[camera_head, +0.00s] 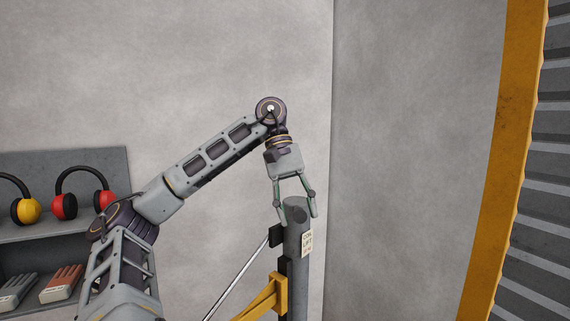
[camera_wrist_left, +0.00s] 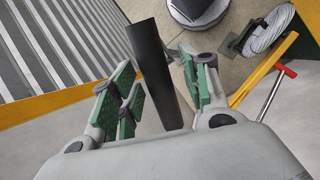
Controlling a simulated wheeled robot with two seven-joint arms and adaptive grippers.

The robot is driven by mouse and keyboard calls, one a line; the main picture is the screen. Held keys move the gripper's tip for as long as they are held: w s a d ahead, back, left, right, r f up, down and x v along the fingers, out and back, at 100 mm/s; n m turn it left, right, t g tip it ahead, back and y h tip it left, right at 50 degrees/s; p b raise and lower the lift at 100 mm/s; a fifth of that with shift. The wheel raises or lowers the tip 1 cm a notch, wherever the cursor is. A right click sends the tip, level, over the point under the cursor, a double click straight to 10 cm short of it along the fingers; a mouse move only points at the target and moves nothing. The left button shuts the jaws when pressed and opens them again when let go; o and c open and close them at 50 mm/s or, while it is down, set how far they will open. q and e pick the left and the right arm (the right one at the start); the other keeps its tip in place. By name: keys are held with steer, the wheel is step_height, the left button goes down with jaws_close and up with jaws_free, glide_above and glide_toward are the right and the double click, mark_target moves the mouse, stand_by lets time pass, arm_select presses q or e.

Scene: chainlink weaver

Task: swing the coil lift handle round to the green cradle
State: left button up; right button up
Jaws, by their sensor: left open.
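A grey post (camera_head: 297,240) with a coil lift label stands near the wall corner. A thin metal handle rod (camera_head: 235,282) runs from it down to the lower left; the left wrist view shows this rod with a red grip (camera_wrist_left: 286,70) at its end. My left gripper (camera_head: 298,217) is open, pointing down at the post's top. Its fingers appear on either side of the post; I cannot tell whether they touch it. In the left wrist view the dark post (camera_wrist_left: 152,65) shows between the green finger pads. I cannot make out the green cradle. My right gripper is not in view.
A yellow arm (camera_head: 262,302) juts from the post, below my left gripper. A wire coil (camera_wrist_left: 270,28) lies beyond it. Shelves (camera_head: 110,160) with ear defenders and gloves are at left. A yellow-edged ribbed shutter (camera_head: 545,190) is at right.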

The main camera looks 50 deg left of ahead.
arm_select(q)
steer(key=shift+a+r, duration=0.2)
steer(key=shift+r, duration=0.3)
steer(key=shift+w+a+r, duration=0.1)
steer(key=shift+a+r, duration=0.05)
steer(key=shift+r, duration=0.4)
steer(key=v, duration=0.8)
steer(key=shift+r, duration=0.3)
steer(key=shift+a, duration=0.1)
stand_by(0.4)
